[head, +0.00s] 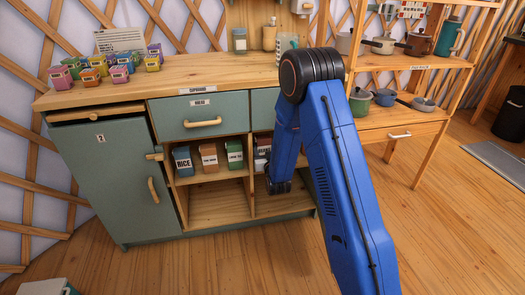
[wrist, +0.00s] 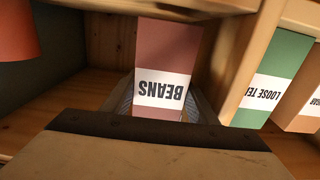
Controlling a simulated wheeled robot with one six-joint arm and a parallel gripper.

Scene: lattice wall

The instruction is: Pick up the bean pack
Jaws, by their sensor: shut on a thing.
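The bean pack (wrist: 168,50) is a dusky red box with a white label reading BEANS, upside down in the wrist view. My gripper (wrist: 162,108) has a finger on each side of the pack and is shut on it. In the head view a part of the pack (head: 262,149) shows at the right of the cupboard's open shelf, beside my blue arm. My gripper's fingers are hidden there behind the arm and wrist.
A green loose tea pack (wrist: 268,80) stands beside the bean pack, past a wooden divider. The rice pack (head: 183,161) and an orange-brown pack (head: 209,157) share the shelf. Below are empty compartments (head: 218,203). Small coloured boxes (head: 90,77) sit on the worktop.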

